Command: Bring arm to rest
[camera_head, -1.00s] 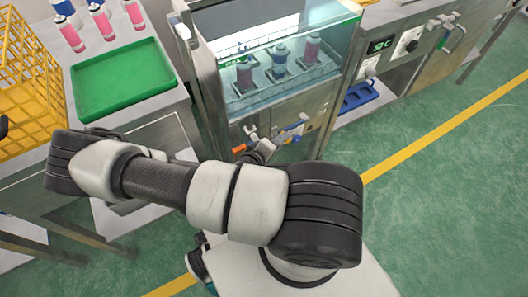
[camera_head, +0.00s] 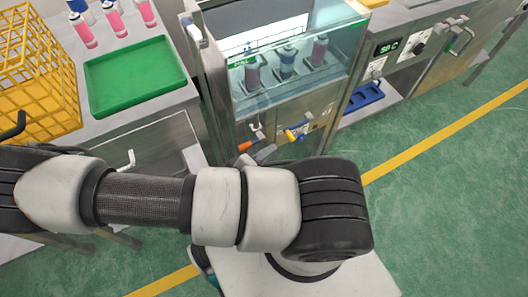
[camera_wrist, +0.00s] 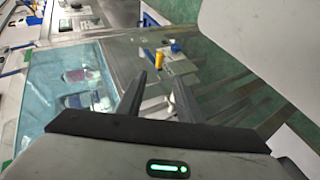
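My gripper (camera_wrist: 158,84) shows in the wrist view with its two dark fingers apart and nothing between them. A small yellow handle (camera_wrist: 160,62) on a metal panel appears beyond the fingertips, apart from them. In the head view my arm stretches across the lower left and centre. I cannot make out the gripper clearly there.
Yellow and blue handles (camera_head: 296,135) stick out below the bath. Green floor is free at right.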

